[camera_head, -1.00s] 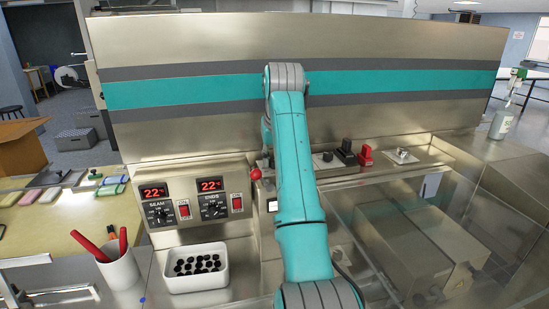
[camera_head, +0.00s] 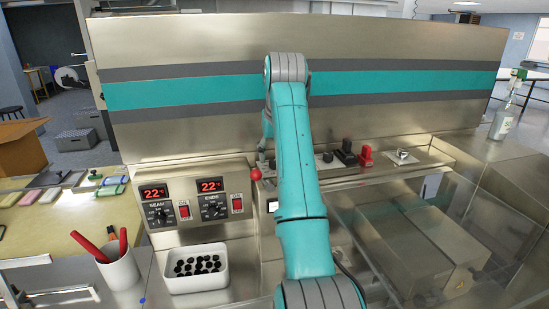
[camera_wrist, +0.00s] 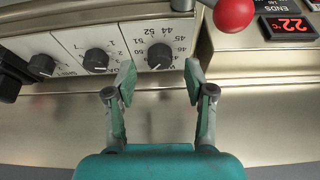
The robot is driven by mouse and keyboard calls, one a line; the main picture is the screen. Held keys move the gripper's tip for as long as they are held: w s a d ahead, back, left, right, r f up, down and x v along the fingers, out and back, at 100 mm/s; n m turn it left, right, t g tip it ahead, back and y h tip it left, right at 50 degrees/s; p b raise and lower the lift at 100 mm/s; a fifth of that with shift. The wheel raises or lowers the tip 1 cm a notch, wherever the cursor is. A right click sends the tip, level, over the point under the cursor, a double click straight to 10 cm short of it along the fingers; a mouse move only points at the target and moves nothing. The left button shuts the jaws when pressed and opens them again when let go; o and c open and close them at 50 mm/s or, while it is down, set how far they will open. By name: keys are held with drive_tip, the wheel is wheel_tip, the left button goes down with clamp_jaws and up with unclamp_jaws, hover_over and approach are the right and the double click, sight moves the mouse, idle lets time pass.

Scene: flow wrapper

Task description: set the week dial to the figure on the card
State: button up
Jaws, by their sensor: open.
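In the wrist view a round black knob (camera_wrist: 160,55) sits on a pale plate marked with figures such as 44, 45, 46, 50, 51 and 52; it looks like the week dial. Its pointer setting is too small to read surely. My gripper (camera_wrist: 160,78) is open, its two fingers apart below the knob in the picture, with nothing between the tips. Whether the tips reach the knob's depth I cannot tell. In the head view my arm hides the gripper and this dial. I can make out no readable card.
Two more black knobs (camera_wrist: 96,60) (camera_wrist: 41,66) sit left of the dial. A red ball (camera_wrist: 234,14) is close at its right, near a red display (camera_wrist: 288,25). In the head view, a white bin (camera_head: 196,282) of black pieces and a cup (camera_head: 118,270) stand at the left.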

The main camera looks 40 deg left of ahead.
drive_tip(key=shift+v, duration=2.7)
